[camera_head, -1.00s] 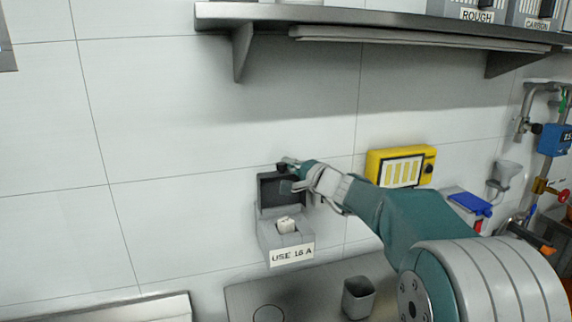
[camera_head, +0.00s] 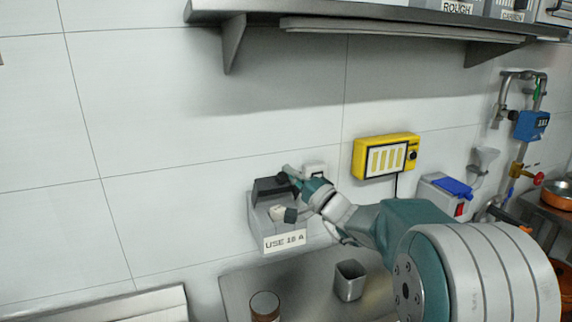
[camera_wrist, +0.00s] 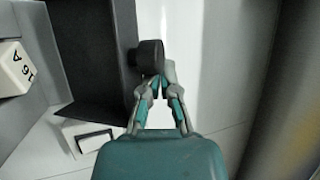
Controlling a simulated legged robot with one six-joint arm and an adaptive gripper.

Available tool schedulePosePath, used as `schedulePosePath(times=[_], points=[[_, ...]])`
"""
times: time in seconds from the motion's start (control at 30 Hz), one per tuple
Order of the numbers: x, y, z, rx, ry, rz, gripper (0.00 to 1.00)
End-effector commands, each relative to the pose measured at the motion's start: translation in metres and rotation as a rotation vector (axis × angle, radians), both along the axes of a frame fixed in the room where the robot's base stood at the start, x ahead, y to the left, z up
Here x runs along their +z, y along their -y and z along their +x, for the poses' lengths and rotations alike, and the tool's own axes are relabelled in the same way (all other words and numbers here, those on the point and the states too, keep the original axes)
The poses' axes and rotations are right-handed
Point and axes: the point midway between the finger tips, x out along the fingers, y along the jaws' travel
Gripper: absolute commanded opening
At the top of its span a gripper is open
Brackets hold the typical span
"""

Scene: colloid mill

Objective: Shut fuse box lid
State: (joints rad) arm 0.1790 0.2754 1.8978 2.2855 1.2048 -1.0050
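The grey fuse box (camera_head: 262,228) is on the wall, with a "USE 16 A" label on its front. Its dark lid (camera_head: 268,187) is tilted partway down over the box, which is still open at the front. A white fuse (camera_head: 277,212) sits inside; its "16 A" face shows in the wrist view (camera_wrist: 15,68). The lid (camera_wrist: 95,50) has a dark round knob (camera_wrist: 150,57) at its edge. My gripper (camera_head: 288,178) is at this knob. In the wrist view its fingertips (camera_wrist: 162,78) are together right beside the knob, not around it.
A shelf (camera_head: 350,30) runs above.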

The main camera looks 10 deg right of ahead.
Motion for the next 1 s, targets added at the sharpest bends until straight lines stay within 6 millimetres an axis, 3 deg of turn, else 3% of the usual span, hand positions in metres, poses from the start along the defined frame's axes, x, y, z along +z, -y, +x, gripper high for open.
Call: schedulePosePath(times=[0.5,1.0], points=[[-0.047,0.008,-0.034,-0.002,-0.005,0.001,0.0],[-0.091,0.011,-0.042,-0.006,-0.005,0.001,0.0]])
